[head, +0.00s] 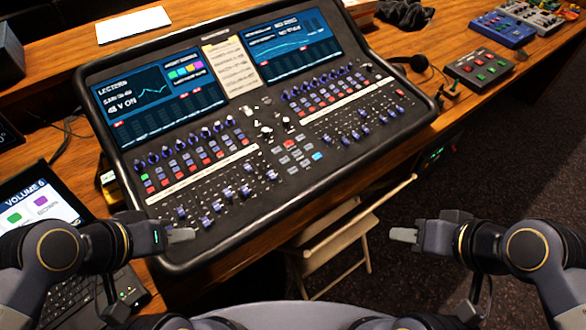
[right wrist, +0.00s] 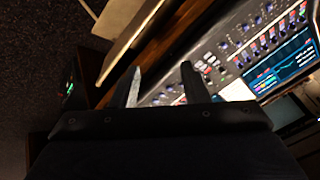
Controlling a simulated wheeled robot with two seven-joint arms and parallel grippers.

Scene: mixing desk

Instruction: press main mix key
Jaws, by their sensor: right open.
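The mixing desk (head: 255,170) is a large black console lying tilted on the wooden table, with two screens, rows of faders and many small keys. A central cluster of keys (head: 290,150) has red, white and one cyan key; I cannot read which is the main mix key. My left gripper (head: 182,235) is just in front of the desk's lower left edge; its fingers look close together, but their gap cannot be made out. My right gripper (head: 404,235) is right of the desk, over the floor side. In the right wrist view its two fingers (right wrist: 160,88) are apart and empty, with the desk (right wrist: 240,65) beyond.
A wooden folding chair (head: 340,240) stands in front of the desk, between my grippers. A laptop (head: 45,215) sits at the left. A headset (head: 420,65) and small pedal boxes (head: 480,68) lie at the right. Papers (head: 132,24) lie behind the desk.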

